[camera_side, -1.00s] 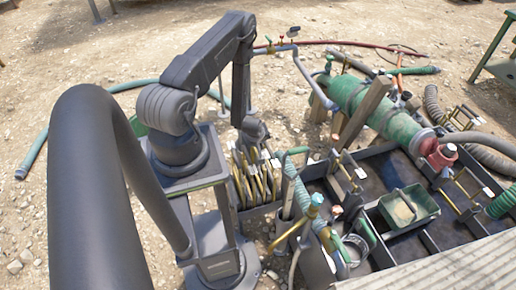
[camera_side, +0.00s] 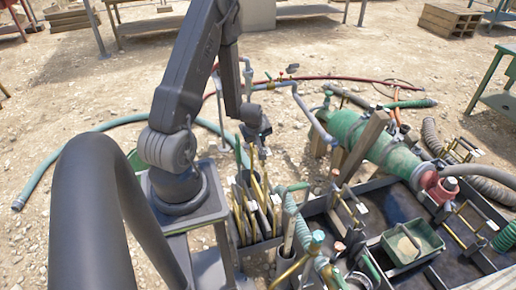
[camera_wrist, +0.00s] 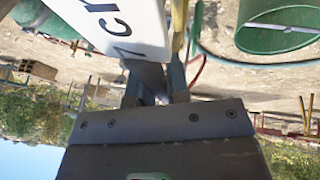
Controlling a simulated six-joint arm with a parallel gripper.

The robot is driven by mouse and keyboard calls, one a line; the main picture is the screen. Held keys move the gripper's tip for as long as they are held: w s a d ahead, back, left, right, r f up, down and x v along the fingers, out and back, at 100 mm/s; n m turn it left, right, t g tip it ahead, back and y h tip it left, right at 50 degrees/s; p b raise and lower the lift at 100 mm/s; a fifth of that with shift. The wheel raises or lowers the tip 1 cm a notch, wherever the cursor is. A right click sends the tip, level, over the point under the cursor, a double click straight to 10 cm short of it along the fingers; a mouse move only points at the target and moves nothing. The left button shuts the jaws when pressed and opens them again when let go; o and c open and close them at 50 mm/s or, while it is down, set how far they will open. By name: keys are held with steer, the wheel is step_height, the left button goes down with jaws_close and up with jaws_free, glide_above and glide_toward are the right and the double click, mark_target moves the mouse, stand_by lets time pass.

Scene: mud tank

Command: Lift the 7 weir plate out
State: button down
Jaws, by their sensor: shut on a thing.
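My gripper (camera_side: 255,142) is above the rack of weir plates in the side view. A plate with brass-coloured edges (camera_side: 256,172) hangs below it and stands higher than its neighbours; its lower end is hidden among them. In the wrist view, my gripper (camera_wrist: 158,88) is shut at a white label (camera_wrist: 125,22) on this plate. The label's dark marking, upside down, looks like "7 cm" and is partly cut off. A brass-coloured strip (camera_wrist: 179,25) runs beside the label. The other plates (camera_side: 243,208) stand upright and close together.
The rack (camera_side: 262,244) stands left of the dark mud tank (camera_side: 384,207). A green hose (camera_side: 291,212) and a brass-coloured pipe (camera_side: 290,272) are close on its right. A green cylinder (camera_side: 365,138) lies behind the tank. Open ground lies behind my gripper.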

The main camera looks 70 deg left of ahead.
steer(key=shift+r, duration=0.7)
